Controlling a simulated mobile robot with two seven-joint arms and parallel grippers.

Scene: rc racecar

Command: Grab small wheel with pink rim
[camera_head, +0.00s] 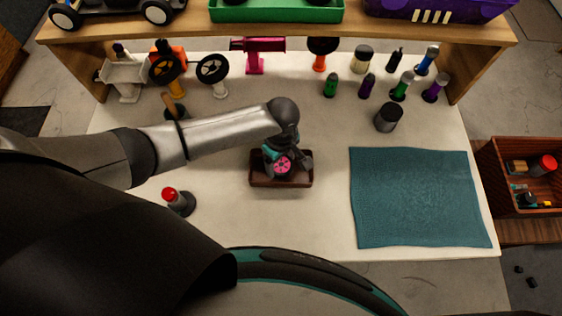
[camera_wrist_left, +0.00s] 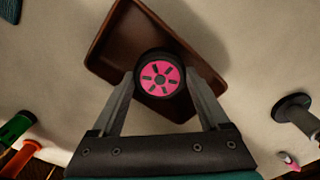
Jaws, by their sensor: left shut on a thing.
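The small wheel with the pink rim (camera_head: 282,166) has a black tyre and is at a brown tray (camera_head: 262,183) in the middle of the table. My left gripper (camera_head: 279,163) is over the tray. In the left wrist view the wheel (camera_wrist_left: 160,75) sits between the fingertips of my left gripper (camera_wrist_left: 161,84), which is shut on it. The tray (camera_wrist_left: 116,50) lies behind the wheel there. I cannot tell whether the wheel touches the tray floor. My right gripper is not in view.
A teal mat (camera_head: 420,197) lies on the right of the table. A red-topped dark object (camera_head: 180,201) stands left of the tray. Wheels on stands and several bottles line the back under a wooden shelf (camera_head: 357,32). A wooden crate (camera_head: 500,198) is beyond the right edge.

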